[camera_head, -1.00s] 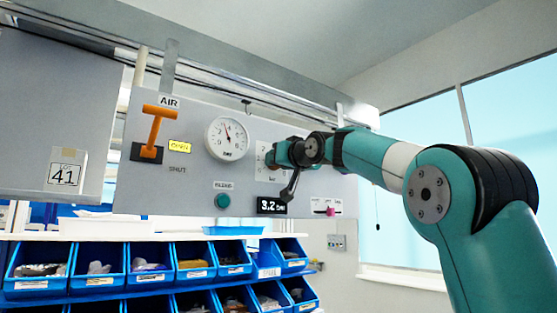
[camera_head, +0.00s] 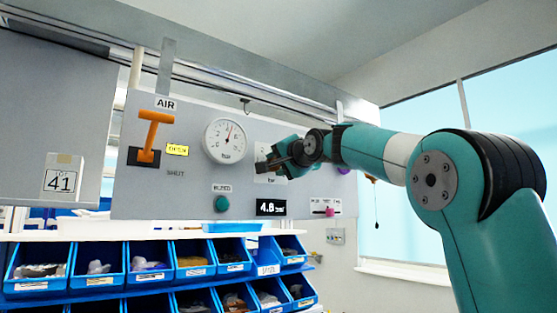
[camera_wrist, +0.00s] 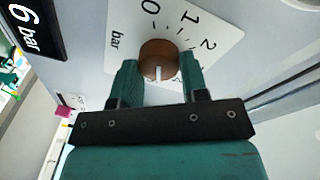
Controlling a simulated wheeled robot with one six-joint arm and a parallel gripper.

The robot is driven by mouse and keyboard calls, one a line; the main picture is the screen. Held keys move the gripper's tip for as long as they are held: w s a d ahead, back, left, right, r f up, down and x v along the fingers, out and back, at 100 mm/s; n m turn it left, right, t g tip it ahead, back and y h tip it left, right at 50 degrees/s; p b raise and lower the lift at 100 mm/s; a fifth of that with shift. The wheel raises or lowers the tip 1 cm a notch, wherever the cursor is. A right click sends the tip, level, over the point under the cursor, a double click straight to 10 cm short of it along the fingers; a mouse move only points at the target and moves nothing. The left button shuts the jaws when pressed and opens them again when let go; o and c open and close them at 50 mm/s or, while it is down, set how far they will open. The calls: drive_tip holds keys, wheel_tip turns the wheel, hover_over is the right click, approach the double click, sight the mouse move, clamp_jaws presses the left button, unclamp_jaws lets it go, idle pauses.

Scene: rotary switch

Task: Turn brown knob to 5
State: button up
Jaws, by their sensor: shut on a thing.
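The brown knob (camera_wrist: 158,58) sits on a white dial plate (camera_wrist: 207,22) in the wrist view. Its white pointer line faces the bottom of that view, toward my gripper's body. The marks 0, 1, 2 and "bar" show; the rest of the scale is hidden by my gripper. My gripper (camera_wrist: 158,77) is shut on the brown knob, one finger on each side. In the head view my gripper (camera_head: 268,164) is at the plate and hides the knob.
The grey panel also holds a round gauge (camera_head: 226,140), an orange AIR lever (camera_head: 152,136), a green button (camera_head: 222,203) and a pink knob (camera_head: 330,211). Blue bins (camera_head: 97,268) stand below. A purple thing (camera_head: 344,170) shows behind my arm.

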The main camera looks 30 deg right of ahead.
drive_tip(key=shift+f+m, duration=0.1)
drive_tip(key=shift+m, duration=1)
drive_tip(key=o, duration=0.9)
drive_tip(key=s+b, duration=0.2)
drive_tip(key=s, duration=0.3)
drive_tip(key=s+b, duration=0.1)
drive_tip(key=s, duration=0.5)
drive_tip(key=s+b, duration=0.2)
drive_tip(key=s, duration=0.4)
drive_tip(key=shift+s+a+r+b, duration=0.15)
drive_tip(key=shift+a+r+b, duration=0.15)
drive_tip(key=shift+a, duration=0.1)
